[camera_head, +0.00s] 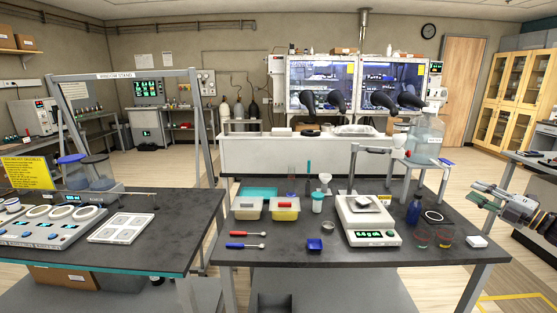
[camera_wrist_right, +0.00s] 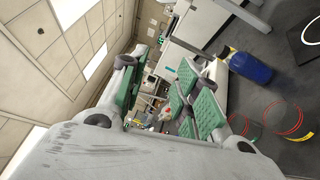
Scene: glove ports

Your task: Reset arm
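My right gripper (camera_head: 482,195) comes in from the right edge in the head view, off the right end of the dark centre table (camera_head: 310,250). It points left and holds nothing that I can see. In the right wrist view my right gripper (camera_wrist_right: 160,95) shows its green-padded fingers apart, with background between them. A blue bottle (camera_wrist_right: 250,67) lies beyond the fingers in that view. The same blue bottle (camera_head: 414,210) stands on the table in the head view, left of the gripper and apart from it. My left arm and gripper are not in the head view.
A raised stand with a large clear jug (camera_head: 426,138) is behind the bottle. Open floor lies right of the table.

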